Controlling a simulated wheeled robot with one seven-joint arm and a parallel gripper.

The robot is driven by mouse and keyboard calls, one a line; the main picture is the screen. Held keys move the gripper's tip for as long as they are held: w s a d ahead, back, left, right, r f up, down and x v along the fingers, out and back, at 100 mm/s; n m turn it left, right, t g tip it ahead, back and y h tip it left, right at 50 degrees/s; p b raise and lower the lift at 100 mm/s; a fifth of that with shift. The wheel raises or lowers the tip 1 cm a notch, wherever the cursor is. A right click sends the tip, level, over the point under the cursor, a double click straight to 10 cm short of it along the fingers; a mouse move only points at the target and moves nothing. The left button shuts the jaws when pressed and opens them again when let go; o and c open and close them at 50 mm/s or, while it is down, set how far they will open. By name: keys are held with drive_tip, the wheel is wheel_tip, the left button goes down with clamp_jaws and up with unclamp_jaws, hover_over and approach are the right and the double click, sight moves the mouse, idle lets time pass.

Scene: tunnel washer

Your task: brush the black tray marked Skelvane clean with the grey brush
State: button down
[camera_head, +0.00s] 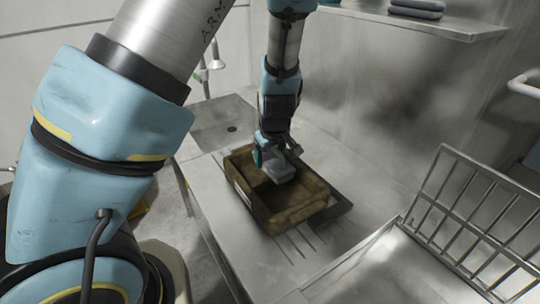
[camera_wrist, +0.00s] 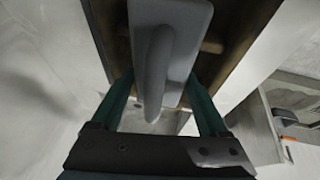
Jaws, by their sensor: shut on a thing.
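A deep open tray (camera_head: 290,217) stands on the steel counter in the head view, its walls and inside mostly covered in brown dirt. No marking is readable on it. My gripper (camera_head: 268,152) is over the tray, shut on the grey brush (camera_head: 279,172), which is down inside the tray; whether it touches the floor is unclear. In the wrist view the fingers (camera_wrist: 160,85) close on the brush's grey handle (camera_wrist: 157,60), with its flat grey back beyond. The bristles are hidden. The tray's brown inside (camera_wrist: 236,42) shows beside the brush.
A flat dark piece (camera_head: 338,208) lies against the tray's right side. A sink (camera_head: 222,122) is behind at the left. A wire rack (camera_head: 470,205) stands at the right. Folded grey cloths (camera_head: 416,8) lie on a wall shelf (camera_head: 400,22).

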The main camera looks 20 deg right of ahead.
sight(279, 168)
drive_tip(key=shift+f+b, duration=1.1)
drive_tip(key=shift+f, duration=0.25)
idle(0.4)
